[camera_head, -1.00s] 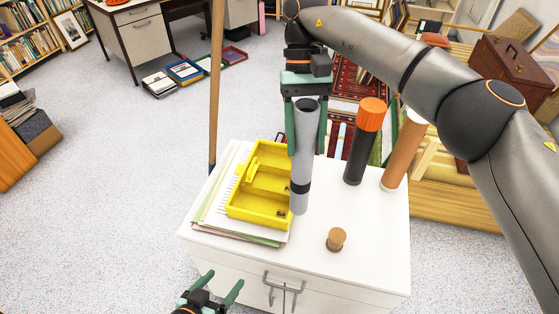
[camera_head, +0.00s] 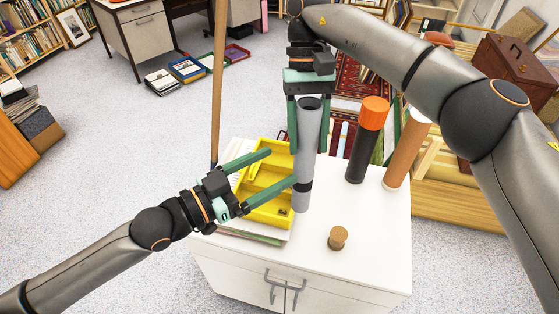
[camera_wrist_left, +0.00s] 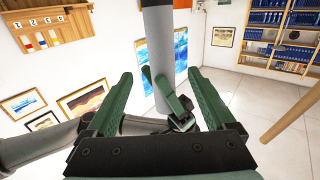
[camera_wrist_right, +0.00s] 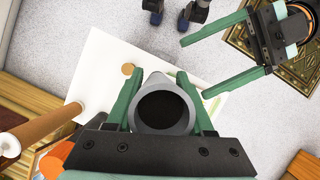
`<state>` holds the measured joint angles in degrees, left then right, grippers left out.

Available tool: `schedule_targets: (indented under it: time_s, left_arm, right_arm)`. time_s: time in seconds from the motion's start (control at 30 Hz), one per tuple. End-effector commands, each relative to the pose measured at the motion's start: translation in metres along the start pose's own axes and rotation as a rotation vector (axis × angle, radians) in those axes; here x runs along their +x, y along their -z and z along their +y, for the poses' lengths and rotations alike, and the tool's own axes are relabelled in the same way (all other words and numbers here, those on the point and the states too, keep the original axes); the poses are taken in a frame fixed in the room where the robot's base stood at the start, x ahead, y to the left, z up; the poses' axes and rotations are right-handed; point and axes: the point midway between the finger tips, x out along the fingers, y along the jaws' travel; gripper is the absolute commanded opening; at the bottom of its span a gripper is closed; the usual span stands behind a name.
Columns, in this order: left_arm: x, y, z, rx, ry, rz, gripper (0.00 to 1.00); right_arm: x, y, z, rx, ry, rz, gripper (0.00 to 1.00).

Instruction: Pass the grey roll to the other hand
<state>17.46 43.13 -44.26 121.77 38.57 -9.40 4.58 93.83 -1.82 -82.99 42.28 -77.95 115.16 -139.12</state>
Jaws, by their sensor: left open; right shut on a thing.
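The grey roll (camera_head: 305,155) stands upright in the head view, a tube with a dark band near its lower end. My right gripper (camera_head: 307,145) is shut on its upper part from above. The right wrist view looks onto the roll's open dark end (camera_wrist_right: 162,107) between the fingers. My left gripper (camera_head: 283,166) is open, its two fingers pointing at the roll's lower half from the left, over the yellow tray. In the left wrist view the roll (camera_wrist_left: 157,55) hangs ahead between the open fingers (camera_wrist_left: 163,85). The left fingers are apart from it or barely beside it; I cannot tell exactly.
A yellow tray (camera_head: 277,155) lies on papers on the white cabinet (camera_head: 365,235). A black roll with an orange cap (camera_head: 366,140) and a brown roll (camera_head: 404,152) stand at the right. A small cork-coloured piece (camera_head: 338,238) stands near the front. A wooden pole (camera_head: 217,80) rises behind.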

Motion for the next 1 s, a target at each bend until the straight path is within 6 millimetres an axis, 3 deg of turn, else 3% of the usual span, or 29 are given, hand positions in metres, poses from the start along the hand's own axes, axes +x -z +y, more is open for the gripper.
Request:
schedule_targets:
  time_s: [0.17,0.6,0.8,1.0]
  left_arm:
    - [0.017,0.002,0.0,-0.002,-0.001,0.005,0.88]
    - [0.095,0.002,0.0,0.0,-0.002,0.003,0.88]
    - [0.115,0.001,0.0,0.0,-0.001,0.001,0.88]
    - [0.119,0.001,0.0,0.001,-0.001,0.0,0.88]
  right_arm:
    - [0.0,0.0,0.0,0.0,0.0,0.0,0.0]
    - [0.0,0.0,0.0,0.0,0.0,0.0,0.0]
    - [0.0,0.0,0.0,0.0,0.0,0.0,0.0]
    - [0.0,0.0,0.0,0.0,0.0,0.0,0.0]
